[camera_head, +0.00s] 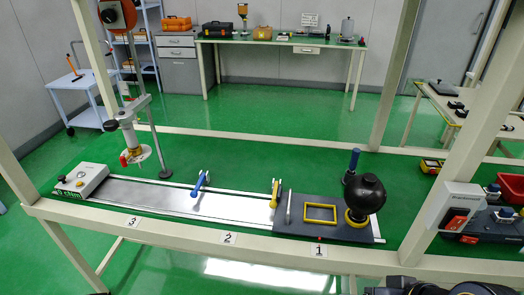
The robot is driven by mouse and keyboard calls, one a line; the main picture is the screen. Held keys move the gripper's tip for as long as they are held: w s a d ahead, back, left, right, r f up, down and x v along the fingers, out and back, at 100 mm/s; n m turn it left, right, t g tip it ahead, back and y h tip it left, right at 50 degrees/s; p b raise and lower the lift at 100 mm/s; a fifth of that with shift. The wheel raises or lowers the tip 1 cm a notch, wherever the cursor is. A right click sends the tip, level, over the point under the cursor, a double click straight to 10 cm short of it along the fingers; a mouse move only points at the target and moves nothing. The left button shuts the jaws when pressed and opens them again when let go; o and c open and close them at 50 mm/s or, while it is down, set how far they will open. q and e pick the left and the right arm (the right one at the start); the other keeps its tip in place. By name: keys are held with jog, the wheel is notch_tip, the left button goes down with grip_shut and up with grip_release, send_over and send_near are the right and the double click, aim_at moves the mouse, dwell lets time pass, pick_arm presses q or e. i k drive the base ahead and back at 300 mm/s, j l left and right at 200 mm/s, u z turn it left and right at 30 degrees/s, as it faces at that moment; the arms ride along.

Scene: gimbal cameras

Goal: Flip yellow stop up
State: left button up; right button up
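The yellow stop (275,194) is a small lever at the left edge of a dark plate (338,232) on the rail track (150,194). It looks roughly upright in the picture, but its exact angle is too small to tell. A blue stop (199,185) stands on the track farther left, slanting up to the right. No gripper touches either stop. Neither of my grippers shows; a dark part at the bottom right edge seems to be my own arm.
The dark plate carries a yellow frame (320,213), a silver handle (289,208) and a black ball (364,194). A blue-handled tool (352,165) stands behind. A control box (81,179) and stand (136,155) are left. Frame posts rise at both sides; a switch box (455,207) is right.

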aim_at(273, 204)
jog(key=i+j, duration=0.4)
jog(key=j, duration=0.15)
jog(key=i+j, duration=0.4)
jog(key=j, duration=0.1)
